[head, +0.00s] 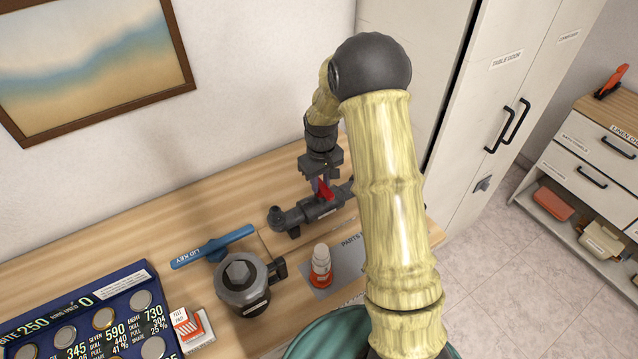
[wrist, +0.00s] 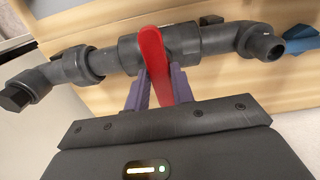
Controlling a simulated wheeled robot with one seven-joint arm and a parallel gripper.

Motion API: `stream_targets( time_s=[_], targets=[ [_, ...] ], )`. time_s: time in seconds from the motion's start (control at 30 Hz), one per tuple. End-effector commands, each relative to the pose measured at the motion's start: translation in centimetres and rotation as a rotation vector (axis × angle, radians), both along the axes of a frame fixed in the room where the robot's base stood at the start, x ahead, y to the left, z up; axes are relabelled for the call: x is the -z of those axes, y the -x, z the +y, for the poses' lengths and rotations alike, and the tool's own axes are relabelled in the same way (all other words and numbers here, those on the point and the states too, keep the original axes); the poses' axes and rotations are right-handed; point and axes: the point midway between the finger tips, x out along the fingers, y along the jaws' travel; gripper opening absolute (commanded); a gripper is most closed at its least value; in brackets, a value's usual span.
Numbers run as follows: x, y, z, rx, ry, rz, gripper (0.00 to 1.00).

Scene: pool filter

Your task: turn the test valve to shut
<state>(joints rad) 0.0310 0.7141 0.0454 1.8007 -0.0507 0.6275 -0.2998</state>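The test valve (wrist: 188,44) is a dark grey pipe fitting with a red lever handle (wrist: 153,52). In the head view the valve (head: 306,211) lies on the wooden bench, and its red handle (head: 325,190) shows just under my gripper (head: 321,180). In the wrist view the handle lies across the pipe, roughly square to it. The two purple fingers of my gripper (wrist: 160,88) stand on either side of the handle, which fills the gap between them; they look shut on it. My arm hides the right end of the valve in the head view.
A blue coin board (head: 85,315) is at the front left. A tall cabinet (head: 497,100) stands at the right.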

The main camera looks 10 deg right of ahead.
Motion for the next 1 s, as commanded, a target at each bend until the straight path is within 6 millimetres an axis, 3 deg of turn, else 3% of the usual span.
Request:
stream_targets(
  time_s=[0.07,0.37,1.0],
  targets=[
    [-0.1,-0.1,-0.1,-0.008,0.000,-0.002,0.38],
    [-0.2,0.0,0.0,-0.013,0.000,0.000,0.38],
    [-6.1,0.0,0.0,-0.015,0.000,0.000,0.38]
  ],
)
